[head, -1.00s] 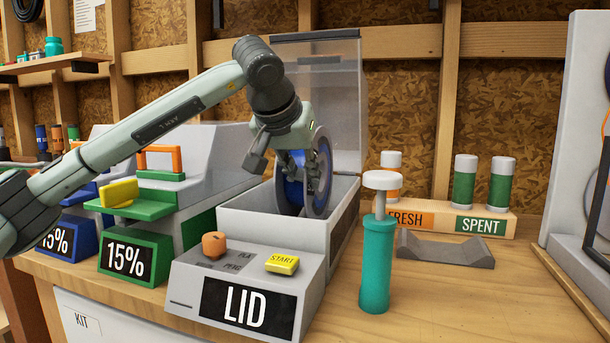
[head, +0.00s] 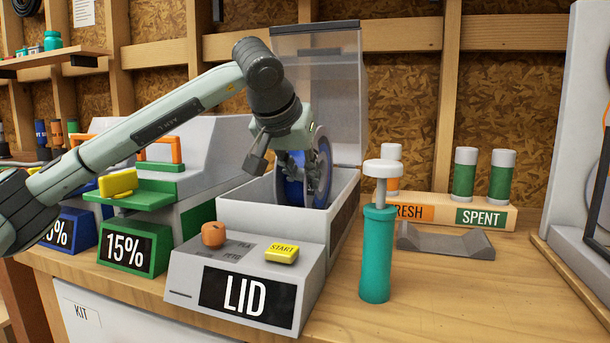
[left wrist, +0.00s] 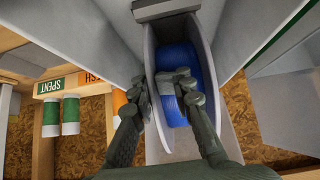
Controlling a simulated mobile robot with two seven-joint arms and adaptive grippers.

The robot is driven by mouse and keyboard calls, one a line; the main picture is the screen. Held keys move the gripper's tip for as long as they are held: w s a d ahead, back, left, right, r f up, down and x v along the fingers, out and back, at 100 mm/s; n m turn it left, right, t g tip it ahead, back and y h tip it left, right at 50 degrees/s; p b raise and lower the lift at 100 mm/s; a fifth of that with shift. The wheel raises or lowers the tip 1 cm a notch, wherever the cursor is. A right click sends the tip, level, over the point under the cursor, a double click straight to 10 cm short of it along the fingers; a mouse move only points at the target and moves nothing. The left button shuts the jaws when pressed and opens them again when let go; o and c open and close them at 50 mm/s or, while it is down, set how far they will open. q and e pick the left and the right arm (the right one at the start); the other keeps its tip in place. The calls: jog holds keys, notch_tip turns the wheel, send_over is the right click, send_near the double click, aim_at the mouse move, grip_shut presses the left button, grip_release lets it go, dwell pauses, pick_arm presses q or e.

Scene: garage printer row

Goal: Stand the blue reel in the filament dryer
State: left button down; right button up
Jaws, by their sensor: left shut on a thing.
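The filament dryer (head: 275,218) is a pale grey open-topped box with a clear lid (head: 335,85) standing up behind it. Its front panel (head: 240,290) reads LID. The blue reel (head: 293,192) has grey flanges and stands upright, its lower part inside the dryer opening and hidden by the front wall. My left gripper (head: 308,185) is shut on the reel from above. I cannot tell whether the reel touches the dryer floor. My right gripper is not in view.
A teal pump-topped cylinder (head: 377,255) stands right of the dryer. Behind it are a FRESH/SPENT rack (head: 445,212) with several canisters and a grey cradle (head: 445,241). A green-fronted 15% unit (head: 135,250) stands close on the left. The front right bench is clear.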

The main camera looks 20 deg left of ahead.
pick_arm(q)
jog(key=c, duration=1.4)
grip_release()
jog(key=shift+o, duration=0.4)
jog(key=shift+o, duration=0.9)
jog(key=shift+f, duration=0.15)
jog(key=o, duration=0.6)
jog(key=shift+c, duration=0.2)
jog(key=shift+s+r, duration=0.1)
jog(key=shift+r, duration=0.15)
